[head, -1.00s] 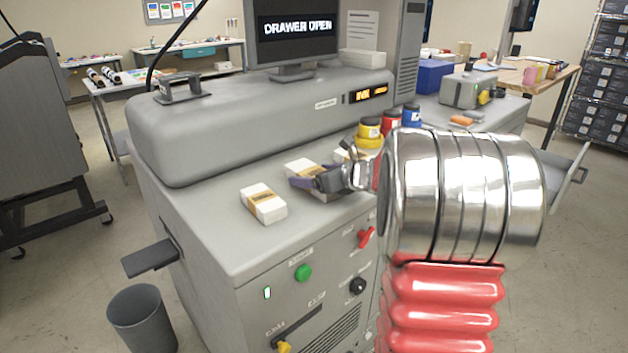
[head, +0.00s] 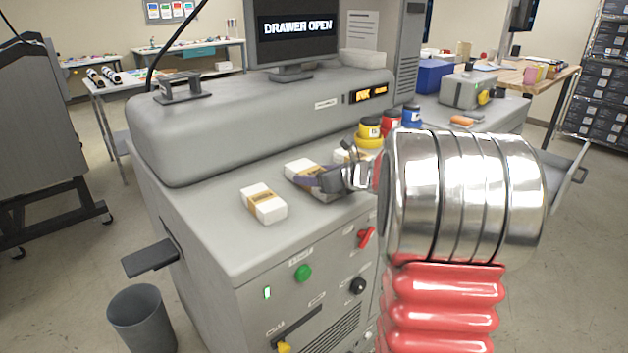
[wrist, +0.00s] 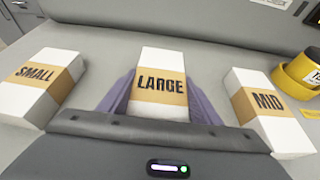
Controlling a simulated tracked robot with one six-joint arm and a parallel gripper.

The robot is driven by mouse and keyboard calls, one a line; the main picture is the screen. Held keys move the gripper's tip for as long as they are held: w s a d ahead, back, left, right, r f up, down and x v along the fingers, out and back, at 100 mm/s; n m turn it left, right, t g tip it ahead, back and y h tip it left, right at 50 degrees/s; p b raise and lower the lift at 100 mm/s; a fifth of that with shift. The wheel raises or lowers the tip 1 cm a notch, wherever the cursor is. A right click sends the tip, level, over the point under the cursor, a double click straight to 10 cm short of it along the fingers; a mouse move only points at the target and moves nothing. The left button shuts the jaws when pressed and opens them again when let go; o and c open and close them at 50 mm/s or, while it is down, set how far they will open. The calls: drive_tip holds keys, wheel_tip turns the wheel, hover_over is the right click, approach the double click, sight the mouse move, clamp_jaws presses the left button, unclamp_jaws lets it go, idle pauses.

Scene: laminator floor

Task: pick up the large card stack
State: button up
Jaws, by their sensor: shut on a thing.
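The large card stack (wrist: 160,86) is a white block with a tan band reading LARGE. In the wrist view it stands between the two purple-grey fingers of my gripper (wrist: 160,100), which are shut on its sides. In the head view the large stack (head: 303,168) lies on the grey machine top, partly hidden by my gripper (head: 318,181). I cannot tell any gap beneath it. The small stack (wrist: 42,87) is to its left and the mid stack (wrist: 268,108) to its right, both apart from the fingers. The small stack also shows in the head view (head: 263,203).
Yellow, red and blue ink pots (head: 390,121) stand right of the stacks. The raised machine housing (head: 250,120) is behind them, under a monitor (head: 292,30) reading DRAWER OPEN. The machine's front top edge is clear. A bin (head: 141,320) stands on the floor at left.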

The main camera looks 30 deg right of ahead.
sight(315, 173)
drive_tip(key=c, duration=0.3)
drive_tip(key=shift+c, duration=0.2)
wheel_tip(315, 173, up, 10)
drive_tip(key=shift+r, duration=0.1)
idle(0.4)
